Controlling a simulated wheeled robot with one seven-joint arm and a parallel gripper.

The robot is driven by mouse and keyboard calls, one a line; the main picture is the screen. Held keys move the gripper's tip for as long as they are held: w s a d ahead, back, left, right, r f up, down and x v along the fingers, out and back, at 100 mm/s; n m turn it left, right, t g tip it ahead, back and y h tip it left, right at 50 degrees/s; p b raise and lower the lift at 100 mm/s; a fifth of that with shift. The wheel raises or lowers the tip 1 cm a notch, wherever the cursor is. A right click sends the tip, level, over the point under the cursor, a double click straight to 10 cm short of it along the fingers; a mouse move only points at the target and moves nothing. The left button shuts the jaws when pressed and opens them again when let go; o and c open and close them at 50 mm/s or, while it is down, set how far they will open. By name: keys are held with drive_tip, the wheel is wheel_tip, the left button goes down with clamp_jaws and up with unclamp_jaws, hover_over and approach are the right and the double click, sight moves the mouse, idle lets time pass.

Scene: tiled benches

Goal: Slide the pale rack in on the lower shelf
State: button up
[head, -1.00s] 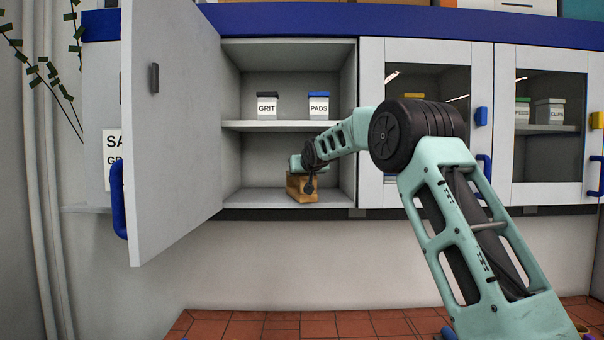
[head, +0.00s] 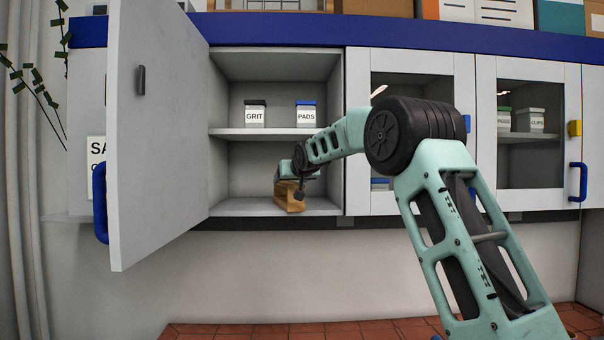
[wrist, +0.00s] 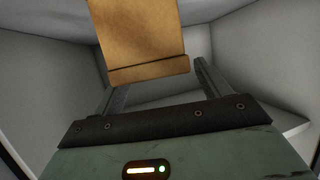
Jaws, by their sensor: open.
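The pale rack (head: 290,198) is a tan wooden block on the lower shelf (head: 240,207) of the open cabinet, near the shelf's front edge. It looks slightly turned. My gripper (head: 288,177) is at the rack, inside the cabinet opening; my wrist hides part of the rack's top. In the wrist view, the rack (wrist: 140,35) fills the top middle, and my gripper (wrist: 160,85) has its fingers spread wide apart. The rack overlaps the left finger's far end in the picture, and a gap shows beside the right finger. Contact cannot be told.
The cabinet door (head: 155,140) stands open on the left. Jars marked GRIT (head: 255,115) and PADS (head: 306,114) stand on the upper shelf (head: 265,134). Closed glass doors (head: 424,120) flank the right. The lower shelf has bare room left of the rack.

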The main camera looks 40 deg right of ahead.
drive_tip(key=b+v, duration=0.6)
drive_tip(key=v, duration=0.8)
drive_tip(key=shift+s, duration=0.25)
drive_tip(key=shift+r, duration=0.1)
